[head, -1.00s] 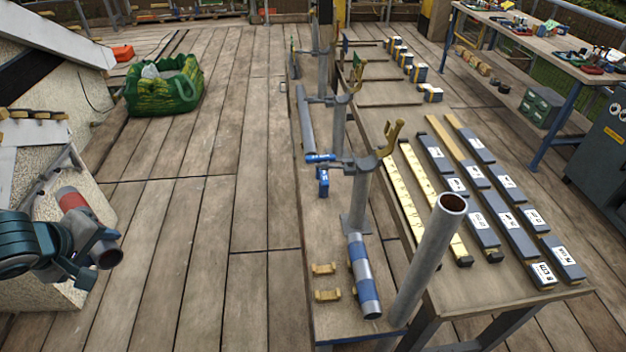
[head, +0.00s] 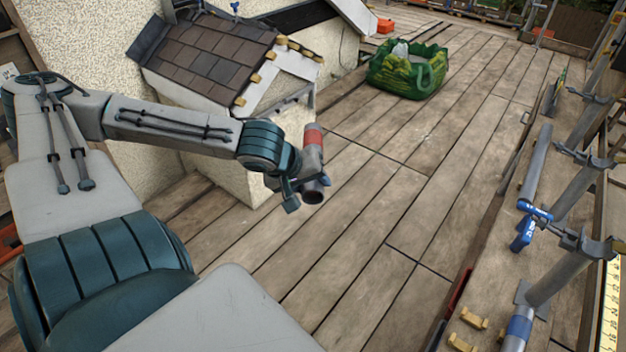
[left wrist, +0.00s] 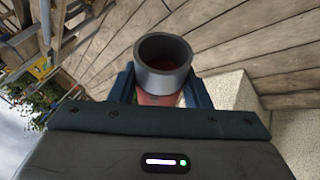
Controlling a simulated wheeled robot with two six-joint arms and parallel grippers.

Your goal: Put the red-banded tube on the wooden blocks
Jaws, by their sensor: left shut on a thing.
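The red-banded tube (head: 313,138) is grey with a red band near its upper end. My left gripper (head: 303,184) is shut on it and holds it in the air over the deck, beside the small tiled roof. In the left wrist view the tube's open grey end (left wrist: 163,62) points up between the two dark fingers (left wrist: 160,90), with a red band just below. The wooden blocks, a front one (head: 463,343) and a back one (head: 474,318), lie empty on the bench at the lower right, well away from the tube. My right gripper is out of view.
A blue-banded tube (head: 518,330) lies right of the blocks. Upright posts with clamps (head: 565,270) and a blue-handled tool (head: 530,222) stand along the bench. A green bag (head: 408,70) sits on the deck. The tiled roof (head: 205,58) is behind my arm. Open deck lies between.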

